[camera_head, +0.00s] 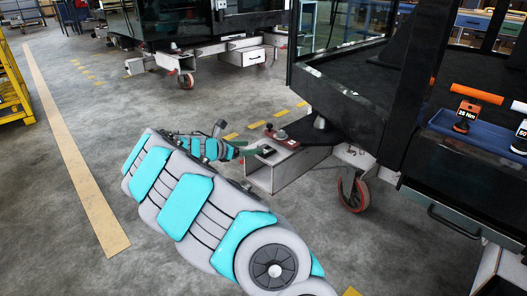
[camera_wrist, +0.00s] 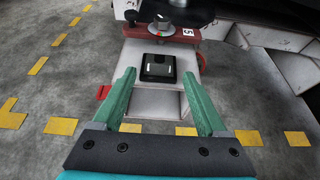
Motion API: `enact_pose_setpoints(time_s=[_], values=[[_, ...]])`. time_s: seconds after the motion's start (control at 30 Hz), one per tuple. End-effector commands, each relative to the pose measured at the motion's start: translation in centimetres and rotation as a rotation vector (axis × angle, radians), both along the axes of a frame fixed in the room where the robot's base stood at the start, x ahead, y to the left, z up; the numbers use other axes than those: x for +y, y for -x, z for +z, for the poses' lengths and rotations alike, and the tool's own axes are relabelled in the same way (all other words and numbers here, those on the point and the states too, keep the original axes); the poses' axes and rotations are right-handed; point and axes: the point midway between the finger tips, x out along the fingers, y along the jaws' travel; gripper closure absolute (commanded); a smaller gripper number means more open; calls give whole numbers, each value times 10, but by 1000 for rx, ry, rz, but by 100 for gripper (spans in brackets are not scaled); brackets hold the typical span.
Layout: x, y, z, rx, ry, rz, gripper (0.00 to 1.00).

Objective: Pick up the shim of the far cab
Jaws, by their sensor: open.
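A black square block (camera_wrist: 157,68), which looks like a shim, lies flat on the white end of a trolley beam (camera_wrist: 150,103). In the head view the block (camera_head: 266,150) shows small on the beam under the nearer cab (camera_head: 345,95). My gripper (camera_wrist: 158,76) is open and empty, with its green fingers spread to the left and right of the block in the wrist view. No contact shows, and their height above the beam is hard to tell. In the head view my gripper (camera_head: 246,149) is beside the beam end. Another cab (camera_head: 243,22) stands farther back.
A castor wheel (camera_head: 354,193) is under the nearer cab. A blue tool tray (camera_head: 475,135) is at the right.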

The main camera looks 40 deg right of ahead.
Motion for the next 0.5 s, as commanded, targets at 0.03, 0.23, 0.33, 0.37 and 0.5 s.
enact_pose_setpoints(time_s=[0.03, 0.23, 0.33, 0.37, 0.5], values=[[-6, 0, -3, 0, -1, -2, 25], [-22, -1, -11, -1, -1, -4, 25], [-34, -2, -17, -2, -1, -4, 25], [-37, -3, -19, -2, -1, -3, 25], [-51, -5, -23, -5, 0, -2, 25]])
